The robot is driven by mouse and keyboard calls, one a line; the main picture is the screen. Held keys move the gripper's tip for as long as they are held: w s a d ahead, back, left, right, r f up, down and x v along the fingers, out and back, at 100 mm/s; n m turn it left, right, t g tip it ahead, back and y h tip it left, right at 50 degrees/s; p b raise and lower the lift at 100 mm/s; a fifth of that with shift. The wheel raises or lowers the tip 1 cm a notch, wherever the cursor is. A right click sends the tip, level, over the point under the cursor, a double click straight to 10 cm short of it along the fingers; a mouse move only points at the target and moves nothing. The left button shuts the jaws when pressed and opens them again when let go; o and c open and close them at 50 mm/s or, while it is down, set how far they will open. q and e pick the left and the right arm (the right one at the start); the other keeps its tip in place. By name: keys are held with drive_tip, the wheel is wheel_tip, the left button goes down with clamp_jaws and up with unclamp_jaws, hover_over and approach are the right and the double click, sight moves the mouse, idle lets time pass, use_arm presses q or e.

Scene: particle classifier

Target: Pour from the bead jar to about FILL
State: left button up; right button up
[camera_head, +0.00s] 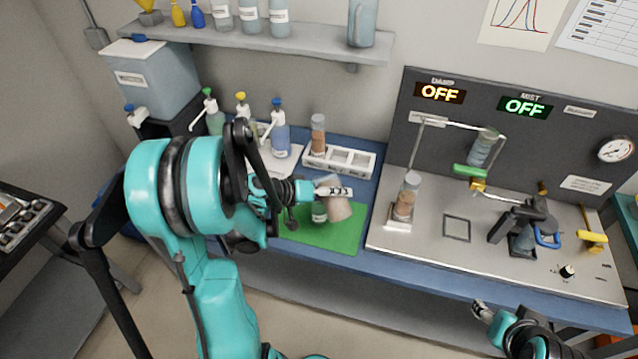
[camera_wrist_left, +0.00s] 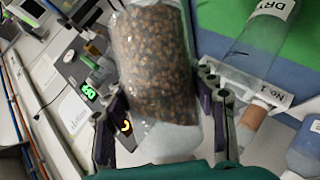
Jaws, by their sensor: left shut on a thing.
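My left gripper (camera_head: 326,192) is shut on the bead jar (camera_head: 339,208), a clear jar with brown beads, held tilted above the green mat (camera_head: 330,237). In the left wrist view the bead jar (camera_wrist_left: 157,65) fills the space between the fingers, with beads packed toward its far end and a clear part nearer the gripper. A clear vessel labelled DRY (camera_wrist_left: 262,35) stands beside it over the mat; in the head view a vessel (camera_head: 319,212) shows partly behind the held jar. I cannot make out a FILL mark or its level. My right gripper (camera_head: 482,311) is at the lower right, its opening unclear.
A white rack (camera_head: 350,163) behind the mat holds another jar of brown beads (camera_head: 318,140). A similar jar (camera_head: 406,196) stands on the metal bench (camera_head: 385,238) to the right. Pump bottles (camera_head: 280,135) stand at the back left. Both displays read OFF.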

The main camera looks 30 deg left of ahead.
sight(333, 185)
use_arm(q)
drive_tip(key=shift+f, duration=0.1)
idle(0.6)
drive_tip(key=shift+r+n+g+h+p, duration=0.5)
drive_tip(key=shift+r+n+h+p, duration=0.5)
drive_tip(key=shift+n+h, duration=0.2)
idle(2.1)
drive_tip(key=shift+w+a+r+n+h+b, duration=0.25)
drive_tip(key=shift+a+r+n+h+b, duration=0.25)
drive_tip(key=shift+r+n+h, duration=0.25)
idle(3.2)
